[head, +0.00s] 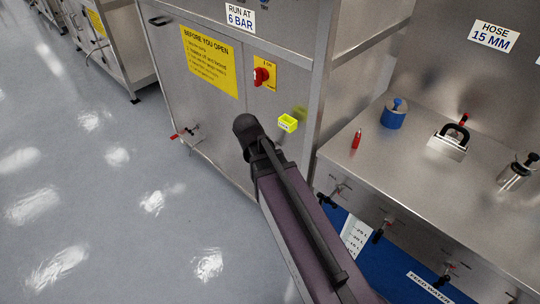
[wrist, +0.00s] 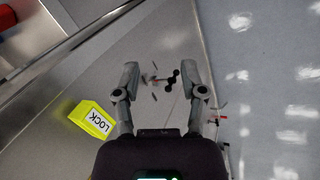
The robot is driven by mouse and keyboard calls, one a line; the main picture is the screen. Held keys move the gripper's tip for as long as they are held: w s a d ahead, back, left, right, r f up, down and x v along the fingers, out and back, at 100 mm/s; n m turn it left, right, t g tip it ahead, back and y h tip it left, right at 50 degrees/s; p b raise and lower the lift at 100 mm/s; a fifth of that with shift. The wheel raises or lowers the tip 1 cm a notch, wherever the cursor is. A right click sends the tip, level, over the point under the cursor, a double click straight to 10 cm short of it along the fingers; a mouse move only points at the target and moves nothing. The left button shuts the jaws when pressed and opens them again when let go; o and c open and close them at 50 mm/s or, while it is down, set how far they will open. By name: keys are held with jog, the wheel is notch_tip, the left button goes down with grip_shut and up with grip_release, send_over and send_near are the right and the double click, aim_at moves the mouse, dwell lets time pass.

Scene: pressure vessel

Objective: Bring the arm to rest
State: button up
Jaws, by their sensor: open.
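My arm (head: 290,215) reaches up from the lower right in the head view, in front of the steel cabinet. Its elbow end stands near the cabinet's right side. My gripper is not clearly seen in the head view. In the wrist view my gripper (wrist: 163,75) has its two fingers spread apart with nothing held between them. A small black valve handle (wrist: 171,79) shows between the fingers, apparently farther away on the cabinet face. A yellow box marked LOCK (wrist: 92,118) is left of the left finger; it also shows in the head view (head: 288,123).
The cabinet carries a red switch (head: 262,76) and a yellow notice (head: 209,61). A steel bench (head: 410,165) at right holds a red object (head: 356,139), a blue cylinder (head: 394,114) and metal fittings. Small valves stick out below its edge. Grey floor (head: 90,200) at left is clear.

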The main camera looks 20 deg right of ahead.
jog(key=shift+s+r, duration=0.15)
dwell(0.6)
jog(key=s+a+f+m+g+y, duration=0.1)
jog(key=s+y, duration=0.3)
jog(key=s, duration=0.1)
jog(key=shift+s+a+m, duration=0.25)
jog(key=shift+s+m, duration=0.05)
jog(key=shift+s, duration=0.1)
